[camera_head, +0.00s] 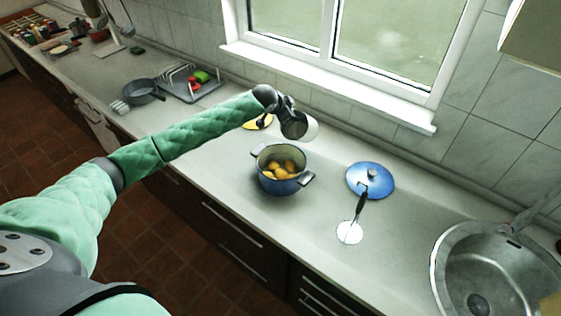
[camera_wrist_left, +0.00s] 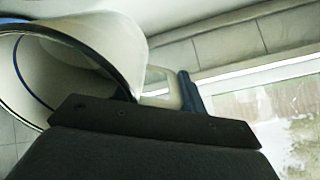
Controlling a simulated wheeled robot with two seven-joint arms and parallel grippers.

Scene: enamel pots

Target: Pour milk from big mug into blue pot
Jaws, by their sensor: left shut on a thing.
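A blue pot (camera_head: 277,186) stands on the counter with several yellowish-brown lumps inside, like potatoes. My left gripper (camera_head: 290,118) is above and slightly behind the pot, shut on a white mug (camera_head: 310,130). In the left wrist view the mug (camera_wrist_left: 75,60) shows its pale inside and dark rim, close to the dark finger of the gripper (camera_wrist_left: 150,125). The mug looks tilted. I cannot see any milk in it or a stream falling. My right gripper is in neither view.
The sink (camera_head: 495,272) is at right; a pan (camera_head: 141,91) and dish rack (camera_head: 190,84) are at left.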

